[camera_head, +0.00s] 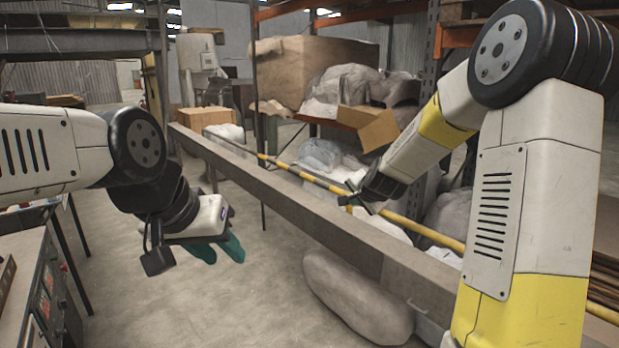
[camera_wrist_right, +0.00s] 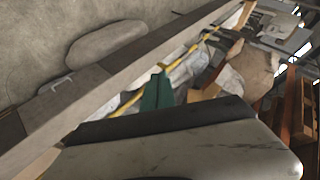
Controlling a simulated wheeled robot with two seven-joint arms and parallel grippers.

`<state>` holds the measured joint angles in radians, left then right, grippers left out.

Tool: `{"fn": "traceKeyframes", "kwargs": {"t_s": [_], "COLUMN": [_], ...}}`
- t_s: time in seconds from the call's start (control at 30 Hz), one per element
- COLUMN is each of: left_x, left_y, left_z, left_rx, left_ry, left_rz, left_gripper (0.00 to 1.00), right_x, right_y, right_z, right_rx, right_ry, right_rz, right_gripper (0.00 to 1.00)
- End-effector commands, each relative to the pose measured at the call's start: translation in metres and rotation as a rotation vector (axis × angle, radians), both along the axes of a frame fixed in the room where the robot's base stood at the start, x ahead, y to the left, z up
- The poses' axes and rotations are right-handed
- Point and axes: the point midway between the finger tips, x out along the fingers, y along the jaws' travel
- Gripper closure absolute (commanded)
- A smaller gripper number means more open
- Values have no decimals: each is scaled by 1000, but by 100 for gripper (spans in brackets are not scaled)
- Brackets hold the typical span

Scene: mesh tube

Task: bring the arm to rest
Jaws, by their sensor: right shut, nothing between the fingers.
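My left arm comes in from the left in the head view. Its gripper (camera_head: 226,260) has two teal fingers that point down and stand apart, with nothing seen between them, above the concrete floor. My right arm, white and yellow, comes in from the right and reaches back toward the middle. In the right wrist view the teal fingers of that gripper (camera_wrist_right: 158,88) lie together, shut and empty.
A long grey beam (camera_head: 290,202) runs diagonally across the middle, with a yellow pipe (camera_head: 320,181) behind it. A rounded grey sack (camera_head: 357,298) lies below the beam. Shelves hold cardboard boxes (camera_head: 370,127) and wrapped bundles. A control cabinet (camera_head: 45,290) stands at left. Floor between is clear.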

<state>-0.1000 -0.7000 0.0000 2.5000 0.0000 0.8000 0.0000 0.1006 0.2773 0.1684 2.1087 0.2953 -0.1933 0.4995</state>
Motion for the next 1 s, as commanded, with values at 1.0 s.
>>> {"fn": "traceKeyframes", "kwargs": {"t_s": [1.0], "left_x": [0], "left_y": [0], "left_z": [0], "left_rx": [0], "left_ry": [0], "left_rz": [0], "left_gripper": [64], "right_x": [-360], "right_y": [-11], "right_z": [75], "right_rx": [-575], "right_ry": [236], "right_rz": [719], "right_gripper": [100]}}
